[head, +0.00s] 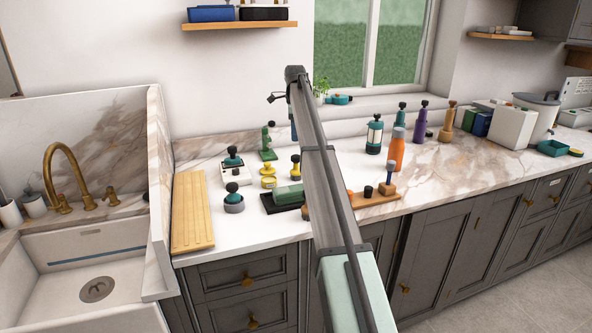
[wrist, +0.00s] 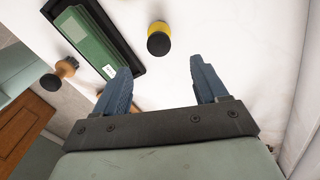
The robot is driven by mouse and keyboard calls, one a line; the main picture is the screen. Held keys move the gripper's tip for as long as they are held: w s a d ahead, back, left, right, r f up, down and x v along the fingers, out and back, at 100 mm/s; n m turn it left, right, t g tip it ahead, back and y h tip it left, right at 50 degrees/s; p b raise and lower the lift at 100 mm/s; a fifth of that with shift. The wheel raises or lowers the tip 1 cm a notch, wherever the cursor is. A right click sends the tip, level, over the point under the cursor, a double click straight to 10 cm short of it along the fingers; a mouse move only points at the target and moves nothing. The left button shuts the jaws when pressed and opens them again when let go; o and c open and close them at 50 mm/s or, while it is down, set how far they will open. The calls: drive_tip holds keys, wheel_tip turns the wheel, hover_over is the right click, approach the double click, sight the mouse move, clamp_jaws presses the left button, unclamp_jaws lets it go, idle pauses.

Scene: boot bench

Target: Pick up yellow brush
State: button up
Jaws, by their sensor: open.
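A small round yellow brush with a black knob (wrist: 159,40) stands on the white countertop in the wrist view, just beyond the gap between my fingertips. My gripper (wrist: 161,72) is open and empty, its two blue-grey fingers apart and not touching the brush. In the head view, a yellow piece with a black knob (head: 295,167) stands beside my arm, and another yellow piece (head: 268,176) stands left of it. I cannot tell which of the two the wrist view shows. My arm hides my fingers in the head view.
A black tray (wrist: 128,58) with a green block (wrist: 85,38) lies close to my left finger. A small wooden-handled piece (wrist: 59,73) is farther left. In the head view, several bottles, including an orange one (head: 396,150), stand right of my arm; a wooden board (head: 191,210) lies left.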

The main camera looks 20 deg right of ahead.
sight(296, 155)
wheel_tip(296, 155, down, 8)
drive_tip(key=shift+f, duration=0.15)
drive_tip(key=shift+s+f, duration=0.2)
drive_tip(key=shift+f, duration=2.35)
drive_tip(key=shift+c, duration=0.2)
drive_tip(key=c, duration=1.1)
drive_tip(key=shift+r, duration=0.15)
wheel_tip(296, 155, up, 10)
drive_tip(key=shift+f, duration=0.1)
